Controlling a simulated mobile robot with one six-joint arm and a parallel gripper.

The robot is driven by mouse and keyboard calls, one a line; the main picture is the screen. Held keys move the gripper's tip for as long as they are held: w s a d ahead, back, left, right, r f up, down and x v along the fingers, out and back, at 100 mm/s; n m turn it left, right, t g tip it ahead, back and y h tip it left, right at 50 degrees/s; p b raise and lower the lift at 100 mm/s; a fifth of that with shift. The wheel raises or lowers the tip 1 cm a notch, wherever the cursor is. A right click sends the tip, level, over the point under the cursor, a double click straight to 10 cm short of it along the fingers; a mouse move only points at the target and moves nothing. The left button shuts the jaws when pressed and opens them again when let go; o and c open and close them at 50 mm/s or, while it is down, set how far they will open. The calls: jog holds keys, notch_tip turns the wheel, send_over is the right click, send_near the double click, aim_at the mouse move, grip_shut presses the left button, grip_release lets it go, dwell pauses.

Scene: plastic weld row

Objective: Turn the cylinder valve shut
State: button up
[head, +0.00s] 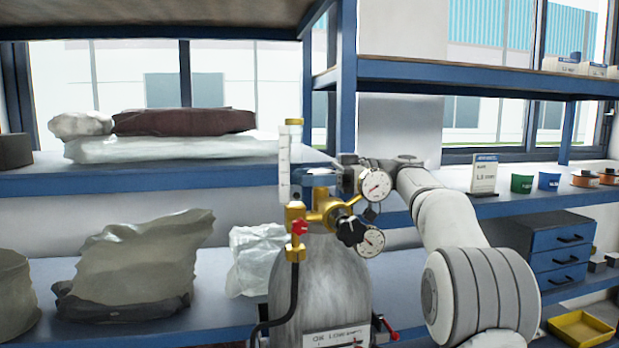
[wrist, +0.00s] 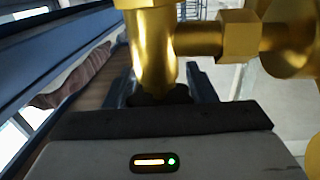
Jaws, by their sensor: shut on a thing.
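The grey gas cylinder (head: 322,275) stands upright at the lower middle of the head view. A brass valve and regulator (head: 322,205) with two round gauges (head: 376,185) sit on top; the brass also fills the top of the wrist view (wrist: 152,45). My gripper (head: 325,178) reaches in from the right, behind the upper gauge, at the top of the valve. In the wrist view, my gripper (wrist: 168,92) is shut on a dark valve knob (wrist: 160,97), mostly hidden by brass and jaws. A black knob (head: 350,230) and a red knob (head: 299,227) are free of it.
A clear flow tube (head: 284,165) stands left of the valve, and a black hose (head: 293,290) hangs below. Blue shelves (head: 190,180) with wrapped bags (head: 140,265) lie behind. A drawer unit (head: 560,250) and a yellow tray (head: 580,328) are at right.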

aim_at(310, 171)
jog(key=c, duration=0.4)
jog(key=m+t+b, duration=0.1)
jog(key=b, duration=0.1)
jog(key=shift+f+t+b, duration=0.3)
jog(key=shift+f+b, duration=0.05)
jog(key=m+t+b, duration=0.1)
jog(key=b, duration=0.1)
jog(key=t+b, duration=0.1)
jog(key=b, duration=0.1)
jog(key=shift+w+m+t, duration=0.2)
jog(key=shift+m+t, duration=0.2)
jog(key=shift+w+r+m+t+b, duration=0.1)
jog(key=shift+m+t+b, duration=0.4)
jog(key=shift+t+b, duration=0.4)
jog(key=shift+w+r+m+t+b, duration=0.1)
jog(key=shift+r+m+t+b, duration=0.1)
jog(key=shift+m+t+b, duration=0.25)
jog(key=o, duration=1)
jog(key=shift+r, duration=0.1)
notch_tip(310, 171, up, 10)
jog(key=p, duration=0.3)
